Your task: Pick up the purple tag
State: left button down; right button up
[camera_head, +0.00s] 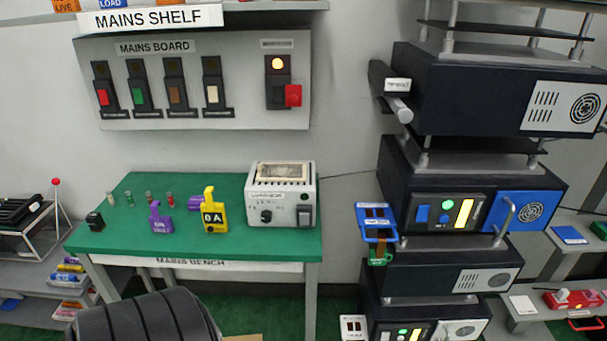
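The purple tag (160,222) stands on the green top of the mains bench (125,238), left of the yellow tag (213,216) marked "0 A". Its upper part is narrow, and it carries small pale lettering. It looks roughly upright. Another purple piece (195,202) shows beside the yellow tag, partly hidden by it. Neither of my grippers shows in this view, and nothing touches the purple tag.
A small black block (95,221) and several small cylinders stand on the bench. A grey instrument box (281,197) takes its right side. The mains board (195,82) hangs above. A dark equipment stack (440,185) stands right. A black ribbed shape (145,322) fills the lower left foreground.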

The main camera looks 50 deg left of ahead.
aim_at(158, 224)
jog(key=u, duration=2.65)
jog(key=z, duration=2.9)
jog(key=u, duration=2.9)
